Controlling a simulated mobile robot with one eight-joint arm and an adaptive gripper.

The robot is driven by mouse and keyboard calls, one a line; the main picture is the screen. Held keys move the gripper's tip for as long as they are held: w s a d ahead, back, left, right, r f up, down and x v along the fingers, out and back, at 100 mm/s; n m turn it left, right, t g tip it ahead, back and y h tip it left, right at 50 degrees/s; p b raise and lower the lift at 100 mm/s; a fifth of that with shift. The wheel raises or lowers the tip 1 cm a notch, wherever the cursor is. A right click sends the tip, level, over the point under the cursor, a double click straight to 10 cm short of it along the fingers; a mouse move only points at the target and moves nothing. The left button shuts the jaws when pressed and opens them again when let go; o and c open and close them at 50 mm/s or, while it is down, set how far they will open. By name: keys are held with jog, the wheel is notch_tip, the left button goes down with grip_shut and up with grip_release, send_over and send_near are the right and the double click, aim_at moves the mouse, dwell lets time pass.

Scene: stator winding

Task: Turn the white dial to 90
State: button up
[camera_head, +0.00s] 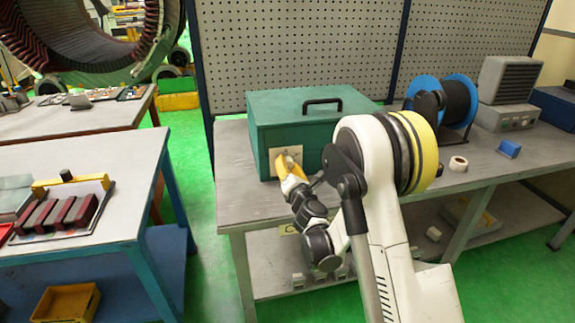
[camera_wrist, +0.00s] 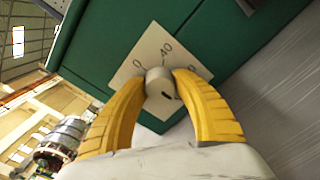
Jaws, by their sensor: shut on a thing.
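The white dial (camera_wrist: 159,88) sits on a cream scale plate (camera_wrist: 150,52) on the front of a green box (camera_wrist: 100,42). My gripper (camera_wrist: 160,84) has its two yellow fingers on either side of the dial, shut on it. The plate shows a 0 at upper left, a 40 at the top and a partly covered mark at right. A dark mark shows on the dial's face toward its lower right. In the head view my gripper (camera_head: 284,168) is at the plate (camera_head: 288,158) on the green box (camera_head: 318,115); the dial is hidden there.
The green box with a black handle (camera_head: 322,102) stands on a grey workbench (camera_head: 238,180). A blue-and-black spool (camera_head: 458,100), a tape roll (camera_head: 458,163) and a small blue block (camera_head: 508,148) lie to the right. Another table (camera_head: 110,200) with dark red blocks stands left.

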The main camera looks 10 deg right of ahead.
jog(key=o, duration=1.2)
